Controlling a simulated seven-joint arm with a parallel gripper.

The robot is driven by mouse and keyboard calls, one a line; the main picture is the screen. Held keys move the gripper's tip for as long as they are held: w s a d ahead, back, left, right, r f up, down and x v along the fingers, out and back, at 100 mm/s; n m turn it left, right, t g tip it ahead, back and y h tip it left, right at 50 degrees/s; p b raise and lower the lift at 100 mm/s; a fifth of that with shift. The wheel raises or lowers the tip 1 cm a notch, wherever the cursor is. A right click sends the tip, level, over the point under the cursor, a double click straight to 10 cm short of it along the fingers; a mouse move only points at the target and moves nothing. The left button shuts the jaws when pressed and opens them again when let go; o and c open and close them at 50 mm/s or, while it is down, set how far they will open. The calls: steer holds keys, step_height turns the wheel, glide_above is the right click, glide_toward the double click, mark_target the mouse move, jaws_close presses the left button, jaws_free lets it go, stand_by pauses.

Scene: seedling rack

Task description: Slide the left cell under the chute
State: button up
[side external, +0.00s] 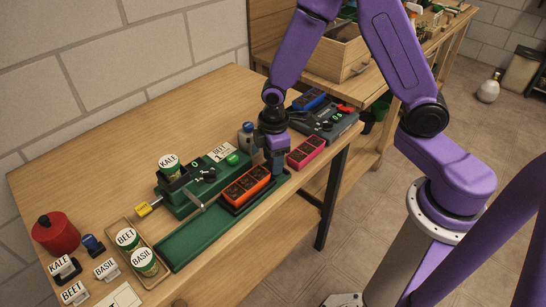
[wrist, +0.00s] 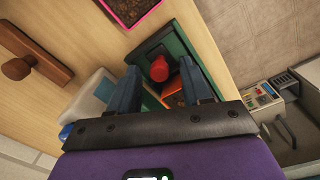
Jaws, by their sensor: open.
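The orange cell tray (side external: 246,187), with dark cells, sits on the green rail (side external: 190,238) in front of the green machine (side external: 200,183). My gripper (side external: 275,170) is low at the tray's right end. In the wrist view, the two fingers stand apart with a red knob-like part (wrist: 188,63) between or near their tips. A strip of the orange tray (wrist: 172,101) shows behind the fingers. I cannot tell whether the fingers touch it. The chute is not clearly distinguishable; a KALE cup (side external: 170,168) stands on the machine's left part.
A pink tray (side external: 306,152) lies right of my gripper, and a grey-blue bottle (side external: 247,136) stands close behind it. A dark device (side external: 325,120) is farther right. BEET and BASIL cups stand in a wooden tray (side external: 112,230) at left. The rail's left part is clear.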

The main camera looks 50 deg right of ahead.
mark_target(248, 181)
steer(key=shift+c, duration=0.3)
jaws_close()
steer(key=a, duration=0.9)
steer(key=shift+o, duration=0.3)
jaws_free()
steer(key=shift+r, duration=0.15)
step_height(248, 181, up, 17)
steer(key=shift+s+a, duration=0.15)
steer(key=shift+s, duration=0.2)
